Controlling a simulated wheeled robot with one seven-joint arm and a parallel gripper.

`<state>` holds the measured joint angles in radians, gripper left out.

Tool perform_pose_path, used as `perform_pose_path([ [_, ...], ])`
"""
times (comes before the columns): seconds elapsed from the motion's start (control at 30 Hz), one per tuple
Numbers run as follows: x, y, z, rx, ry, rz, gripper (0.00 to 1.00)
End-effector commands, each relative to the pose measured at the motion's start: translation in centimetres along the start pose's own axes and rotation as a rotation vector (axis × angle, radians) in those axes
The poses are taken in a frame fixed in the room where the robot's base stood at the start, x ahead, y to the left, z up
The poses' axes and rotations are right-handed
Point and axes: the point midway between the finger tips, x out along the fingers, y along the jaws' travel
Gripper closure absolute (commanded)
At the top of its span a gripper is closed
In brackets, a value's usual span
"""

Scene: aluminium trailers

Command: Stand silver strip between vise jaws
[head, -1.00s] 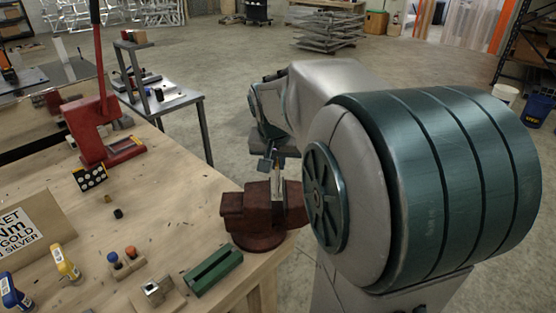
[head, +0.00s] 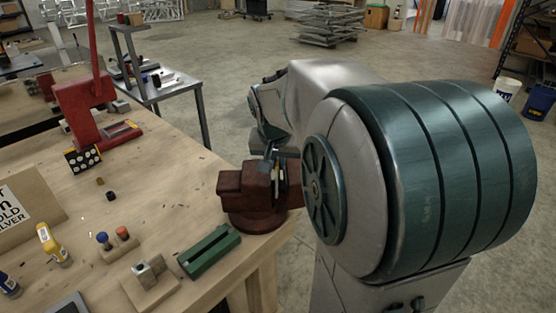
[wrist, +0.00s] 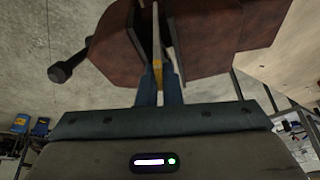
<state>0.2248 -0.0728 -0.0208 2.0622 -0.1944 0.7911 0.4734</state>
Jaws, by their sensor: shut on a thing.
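The red-brown vise (head: 243,190) stands at the bench's front right corner, its jaws apart. It also shows in the wrist view (wrist: 205,25). The thin silver strip (wrist: 156,22) appears in the gap between the jaws, with a yellowish part near my fingers. In the head view, a pale upright sliver of the strip (head: 281,176) shows at the vise. My gripper (wrist: 159,72) is shut on the strip, its fingertips close by the jaws. In the head view my gripper (head: 276,154) is partly hidden by my arm. I cannot tell whether the strip touches either jaw or its base.
A green slotted block (head: 209,251) lies left of the vise. A small metal block on a wooden base (head: 147,275), coloured bottles, and a red lever press (head: 95,125) are on the bench. A metal side table (head: 170,88) stands behind. Floor around the bench is open.

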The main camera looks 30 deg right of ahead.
Motion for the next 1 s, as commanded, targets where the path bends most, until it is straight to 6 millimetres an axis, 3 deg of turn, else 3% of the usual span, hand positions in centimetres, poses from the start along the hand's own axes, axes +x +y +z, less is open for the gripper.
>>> perform_pose_path([
  [0.33, 0.3, 0.0, 0.1, 0.000, 0.001, 0.000, 1.00],
  [0.43, 0.3, 0.0, 0.1, 0.000, 0.001, 0.000, 0.73],
  [0.47, 0.3, 0.0, 0.1, 0.000, 0.001, 0.000, 0.69],
  [0.77, 0.1, 0.0, 0.1, 0.000, 0.001, 0.000, 0.69],
  [1.0, -3.2, -0.1, 0.0, -0.001, 0.006, -0.003, 0.69],
])
